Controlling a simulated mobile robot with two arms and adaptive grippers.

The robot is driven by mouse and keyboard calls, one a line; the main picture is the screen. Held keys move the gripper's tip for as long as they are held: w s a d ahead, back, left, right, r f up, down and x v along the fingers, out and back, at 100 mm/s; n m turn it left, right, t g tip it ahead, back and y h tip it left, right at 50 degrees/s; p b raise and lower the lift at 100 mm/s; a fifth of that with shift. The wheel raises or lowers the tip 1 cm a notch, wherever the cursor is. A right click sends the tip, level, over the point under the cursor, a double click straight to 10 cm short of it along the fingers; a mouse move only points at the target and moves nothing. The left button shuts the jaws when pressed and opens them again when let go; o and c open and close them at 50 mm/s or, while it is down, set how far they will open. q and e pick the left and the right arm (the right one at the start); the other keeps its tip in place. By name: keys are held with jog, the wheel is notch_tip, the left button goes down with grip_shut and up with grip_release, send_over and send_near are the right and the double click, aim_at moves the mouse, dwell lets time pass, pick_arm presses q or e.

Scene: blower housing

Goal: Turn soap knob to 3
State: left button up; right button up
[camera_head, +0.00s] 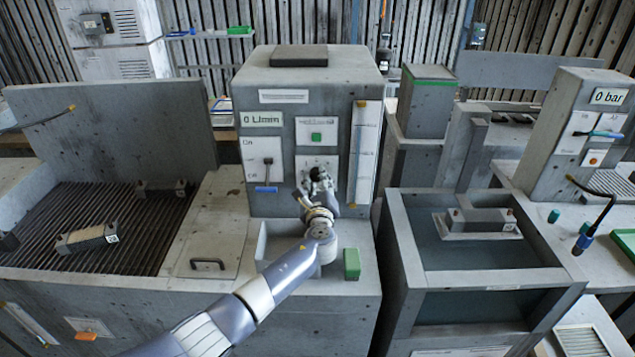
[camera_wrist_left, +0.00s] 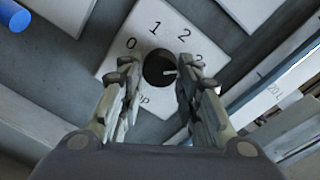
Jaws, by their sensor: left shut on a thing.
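The soap knob (camera_wrist_left: 158,68) is a round black knob on a white square plate (camera_wrist_left: 120,61) in the left wrist view. The figures 0, 1 and 2 show around it; another figure at its right is partly hidden by a fingertip. A short white mark on the knob points right, roughly towards that partly hidden figure. My left gripper (camera_wrist_left: 160,75) has its fingers on both sides of the knob and is shut on it. In the head view the left gripper (camera_head: 319,180) is at the lower plate on the grey cabinet front, hiding the knob. My right gripper is out of view.
A green block (camera_head: 352,264) stands on the ledge near my left arm.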

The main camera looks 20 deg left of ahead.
pick_arm(q)
jog(key=o, duration=1.1)
jog(key=shift+c, duration=0.2)
jog(key=v, duration=1.2)
jog(key=shift+f, duration=0.1)
